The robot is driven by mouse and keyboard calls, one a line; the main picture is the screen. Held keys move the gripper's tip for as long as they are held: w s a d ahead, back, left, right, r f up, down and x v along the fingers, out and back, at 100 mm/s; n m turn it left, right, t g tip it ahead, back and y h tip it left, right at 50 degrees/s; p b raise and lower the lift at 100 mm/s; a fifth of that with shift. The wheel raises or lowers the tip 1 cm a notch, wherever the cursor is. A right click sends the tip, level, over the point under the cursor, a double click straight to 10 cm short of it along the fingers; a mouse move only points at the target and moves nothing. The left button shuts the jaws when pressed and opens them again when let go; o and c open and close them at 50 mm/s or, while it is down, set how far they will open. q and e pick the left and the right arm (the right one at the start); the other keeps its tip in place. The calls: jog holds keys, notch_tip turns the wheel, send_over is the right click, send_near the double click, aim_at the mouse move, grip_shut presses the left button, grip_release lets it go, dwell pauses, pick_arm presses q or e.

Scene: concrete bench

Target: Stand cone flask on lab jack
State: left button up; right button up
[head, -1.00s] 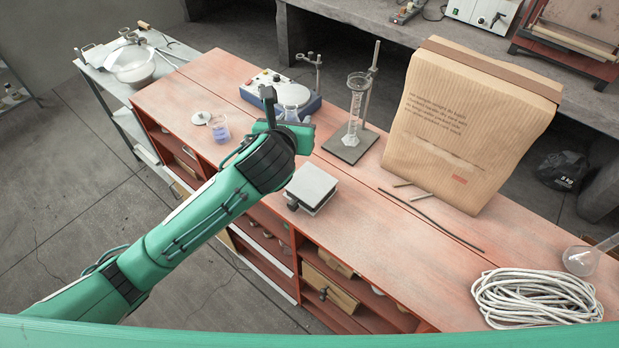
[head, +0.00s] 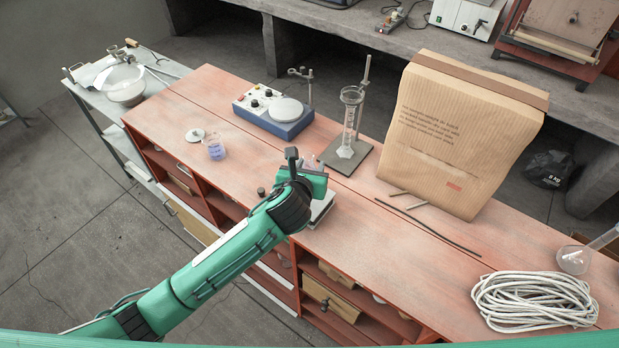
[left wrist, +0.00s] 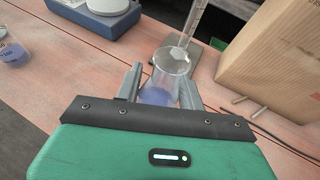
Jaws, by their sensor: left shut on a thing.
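The cone flask (left wrist: 170,66) is clear glass with blue-violet liquid low inside. In the left wrist view it is between the two fingers of my left gripper (left wrist: 160,88), which is shut on it. In the head view my left gripper (head: 311,166) is at the bench's near side, and its body and arm hide most of the flask. The lab jack (head: 323,208) is a low grey platform, partly covered by my gripper and wrist. The flask appears over or close to the jack; I cannot tell whether they touch. My right gripper is out of view.
A blue hotplate (head: 285,125) and a beaker of violet liquid (head: 215,148) stand to the left. A stand (head: 362,165) with a tall glass cylinder (head: 350,115) is just behind. A large paper bag (head: 455,140) and coiled rope (head: 535,300) are to the right.

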pick_arm(q)
notch_tip(320, 180, down, 5)
jog(key=shift+f, duration=0.2)
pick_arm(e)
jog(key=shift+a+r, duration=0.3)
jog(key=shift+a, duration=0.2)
pick_arm(q)
jog(key=shift+f, duration=0.15)
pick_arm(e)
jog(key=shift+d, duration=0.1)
pick_arm(q)
jog(key=o, duration=1.1)
jog(key=shift+c, duration=0.2)
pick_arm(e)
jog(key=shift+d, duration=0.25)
pick_arm(q)
jog(key=shift+s+a+r, duration=0.15)
jog(key=shift+s+r, duration=0.1)
jog(key=shift+s, duration=0.2)
jog(key=b+v, duration=0.1)
jog(key=v, duration=1)
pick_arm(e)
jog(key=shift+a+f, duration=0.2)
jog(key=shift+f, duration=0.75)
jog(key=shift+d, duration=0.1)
